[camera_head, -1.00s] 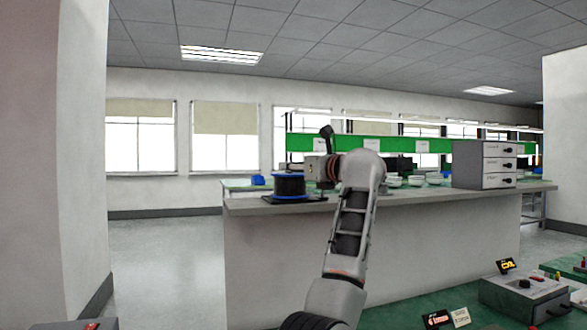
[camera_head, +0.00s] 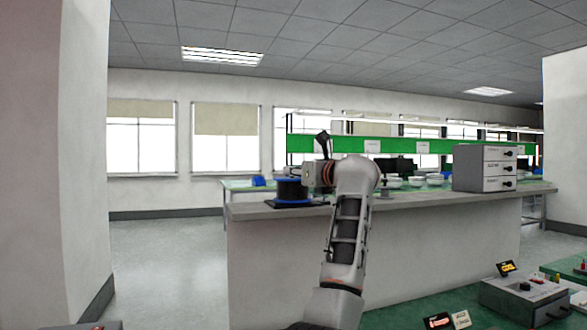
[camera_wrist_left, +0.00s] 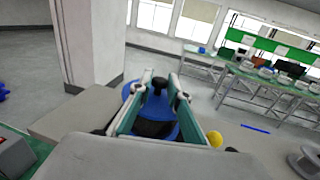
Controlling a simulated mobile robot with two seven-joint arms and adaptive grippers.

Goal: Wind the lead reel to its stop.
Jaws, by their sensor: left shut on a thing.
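The lead reel (camera_head: 291,190) is a dark spool with blue rims on a black base at the left end of the grey bench. My left gripper (camera_head: 313,174) is at the reel's right side, at the end of the arm that rises from the bottom middle. In the left wrist view, the blue reel (camera_wrist_left: 137,92) lies beyond and between the two fingers (camera_wrist_left: 158,92). A black knob (camera_wrist_left: 158,84) shows between the fingertips, and the gripper is shut on it. The exact contact is too small to see. My right gripper is not in view.
A grey control box (camera_head: 525,297) sits on a nearer green surface at lower right. A wall pillar (camera_head: 85,150) stands at left.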

